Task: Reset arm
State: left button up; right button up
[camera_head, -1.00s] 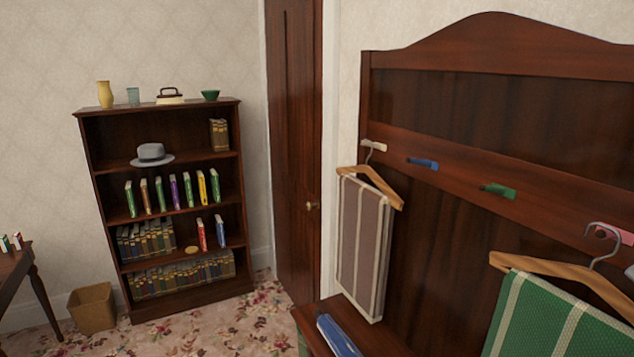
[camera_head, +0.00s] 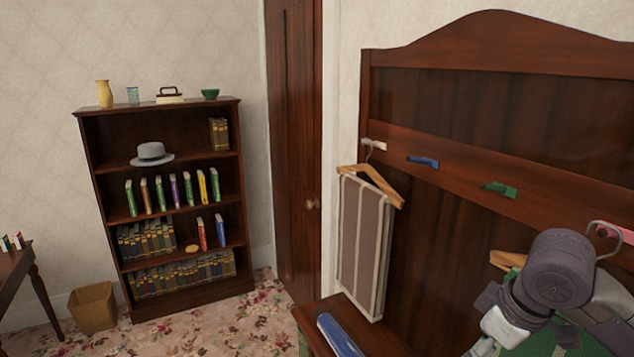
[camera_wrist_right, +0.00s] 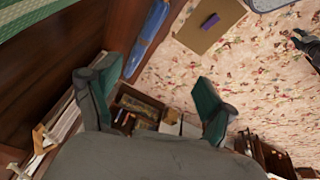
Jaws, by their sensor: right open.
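My right arm (camera_head: 555,290) shows at the lower right of the head view, in front of the green striped cloth on its wooden hanger. Its fingertips cannot be made out there. In the right wrist view my right gripper (camera_wrist_right: 148,88) is open, its two dark green fingers spread wide. Nothing is between the fingers; the floor and a distant bookshelf show beyond. My left gripper is not seen in the head view.
The wooden coat rack (camera_head: 500,95) with coloured hooks fills the right side. A brown striped cloth (camera_head: 364,240) hangs from its white hook. A rolled blue item (camera_head: 338,335) lies on the bench below. A bookshelf (camera_head: 165,210) and wastebasket (camera_head: 93,307) stand at the left.

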jog(key=s+a+f+m+y, duration=0.1)
jog(key=s+a+f, duration=0.35)
jog(key=f, duration=0.45)
jog(key=s+a+f+m+y, duration=0.1)
jog(key=s+a+f, duration=0.2)
jog(key=a+f, duration=0.35)
jog(key=s+d+f+m+h, duration=0.2)
jog(key=s+d+f, duration=0.1)
jog(key=s+f, duration=0.3)
jog(key=s+d+f+m+h, duration=0.1)
jog(key=s+d+f+m, duration=0.25)
jog(key=s, duration=0.55)
notch_tip(320, 180, down, 30)
jog(key=n+g+b, duration=0.1)
jog(key=b, duration=0.5)
jog(key=s+d+f+b, duration=0.1)
jog(key=s+f+b, duration=0.1)
jog(key=s+f, duration=0.6)
jog(key=s+d+f+g+b, duration=0.1)
jog(key=s+f+b, duration=0.2)
jog(key=s+f, duration=0.6)
notch_tip(320, 180, down, 7)
jog(key=shift+s+d+r+g, duration=0.1)
jog(key=shift+s+d+g, duration=0.1)
jog(key=shift+d+g, duration=0.1)
